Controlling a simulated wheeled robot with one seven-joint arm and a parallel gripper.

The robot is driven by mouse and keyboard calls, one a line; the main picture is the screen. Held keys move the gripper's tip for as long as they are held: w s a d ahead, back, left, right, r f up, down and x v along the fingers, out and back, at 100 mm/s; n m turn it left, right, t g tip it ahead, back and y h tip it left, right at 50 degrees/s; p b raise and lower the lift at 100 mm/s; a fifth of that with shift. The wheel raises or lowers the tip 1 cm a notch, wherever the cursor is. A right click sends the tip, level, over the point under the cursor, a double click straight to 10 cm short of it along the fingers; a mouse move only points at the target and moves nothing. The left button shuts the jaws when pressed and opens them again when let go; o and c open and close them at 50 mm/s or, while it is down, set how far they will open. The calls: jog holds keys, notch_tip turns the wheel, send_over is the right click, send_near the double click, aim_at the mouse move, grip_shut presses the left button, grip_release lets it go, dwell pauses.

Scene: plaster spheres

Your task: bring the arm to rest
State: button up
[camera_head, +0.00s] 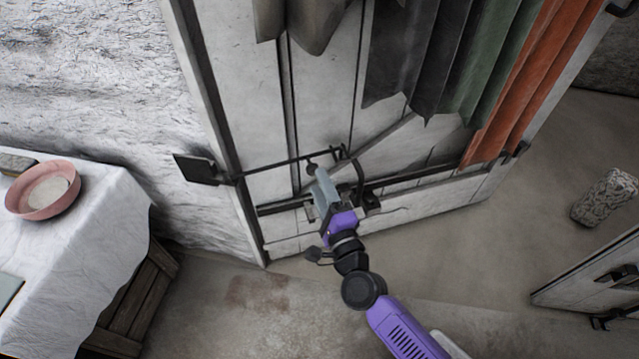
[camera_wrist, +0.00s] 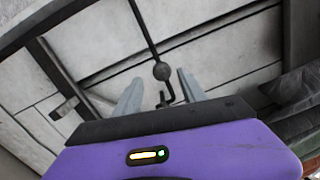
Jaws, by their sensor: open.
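My arm reaches up from the bottom of the head view. My gripper (camera_head: 318,178) is in front of a white plank door (camera_head: 330,90), close to a dark metal bolt rod (camera_head: 268,163). In the wrist view my gripper (camera_wrist: 158,88) has its two grey fingers apart, with nothing held between them. The bolt's round knob (camera_wrist: 162,71) shows between and beyond the fingertips. I cannot tell whether the fingers touch it.
Grey, green and rust-red cloths (camera_head: 520,80) hang on the door. A cloth-covered table (camera_head: 110,215) with a pink bowl (camera_head: 68,207) stands left. A patterned cylinder (camera_head: 604,197) and a white panel with dark fittings (camera_head: 590,285) are at right. Floor (camera_head: 470,260) between is clear.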

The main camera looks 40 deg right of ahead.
dwell(0.3)
jog(key=s+a+r+n+g+y, duration=0.1)
jog(key=s+a+r+n+y, duration=0.2)
jog(key=s+n, duration=0.65)
jog(key=s+a+r+n+g+y, duration=0.1)
jog(key=s+a+r+n+y, duration=0.15)
jog(key=s+a+n, duration=0.7)
jog(key=s+a+r+n+g+y, duration=0.1)
jog(key=s+r+n+y, duration=0.15)
jog(key=s+n, duration=0.7)
notch_tip(320, 180, up, 19)
jog(key=s+m+p, duration=0.2)
jog(key=m+p, duration=0.2)
jog(key=p, duration=1.5)
jog(key=shift+s+d+h, duration=0.15)
jog(key=shift+s+h, duration=0.15)
jog(key=shift+s, duration=0.05)
